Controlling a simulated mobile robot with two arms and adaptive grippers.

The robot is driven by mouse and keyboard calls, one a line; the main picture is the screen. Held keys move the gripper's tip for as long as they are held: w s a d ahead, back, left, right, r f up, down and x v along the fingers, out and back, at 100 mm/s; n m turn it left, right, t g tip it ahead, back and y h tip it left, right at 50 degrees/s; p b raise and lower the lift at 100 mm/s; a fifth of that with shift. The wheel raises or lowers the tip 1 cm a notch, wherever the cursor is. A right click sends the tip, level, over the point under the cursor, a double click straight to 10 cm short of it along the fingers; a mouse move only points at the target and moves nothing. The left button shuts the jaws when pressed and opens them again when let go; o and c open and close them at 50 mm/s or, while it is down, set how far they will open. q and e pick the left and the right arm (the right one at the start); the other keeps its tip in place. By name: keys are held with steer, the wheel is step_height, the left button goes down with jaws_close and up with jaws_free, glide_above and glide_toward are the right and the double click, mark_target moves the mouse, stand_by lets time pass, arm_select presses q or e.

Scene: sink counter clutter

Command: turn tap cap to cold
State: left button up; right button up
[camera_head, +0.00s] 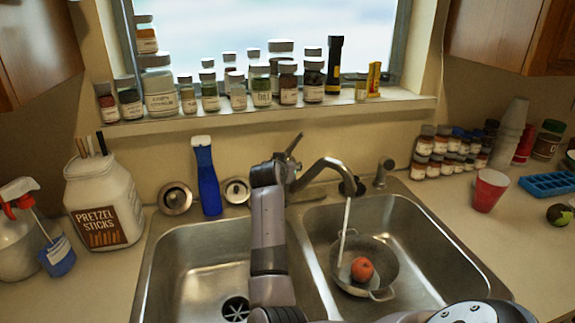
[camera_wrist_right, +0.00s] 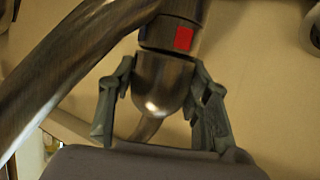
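The tap (camera_head: 327,164) stands behind the double sink, its spout over the right basin with a stream running from it. Its lever (camera_head: 293,143) points up. My right gripper (camera_head: 284,168) is at the tap's body and hides part of it. In the right wrist view, the rounded metal tap cap (camera_wrist_right: 163,85) sits between the two fingers of my right gripper (camera_wrist_right: 160,115). The fingers are spread on either side; a gap shows on the left, and contact on the right is unclear. A red mark (camera_wrist_right: 183,38) and a partly hidden blue mark (camera_wrist_right: 143,31) show beside the cap. My left gripper is out of view.
A blue bottle (camera_head: 206,178) stands left of the tap. A colander (camera_head: 372,262) holding a red fruit (camera_head: 362,269) sits in the right basin. Jars (camera_head: 262,86) crowd the windowsill above. A red cup (camera_head: 488,190) stands on the right counter.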

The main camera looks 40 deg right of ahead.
steer(key=o, duration=0.4)
steer(key=shift+o, duration=0.2)
steer(key=v, duration=0.7)
steer(key=shift+a+r, duration=0.15)
steer(key=shift+a, duration=0.05)
steer(key=shift+s, duration=0.1)
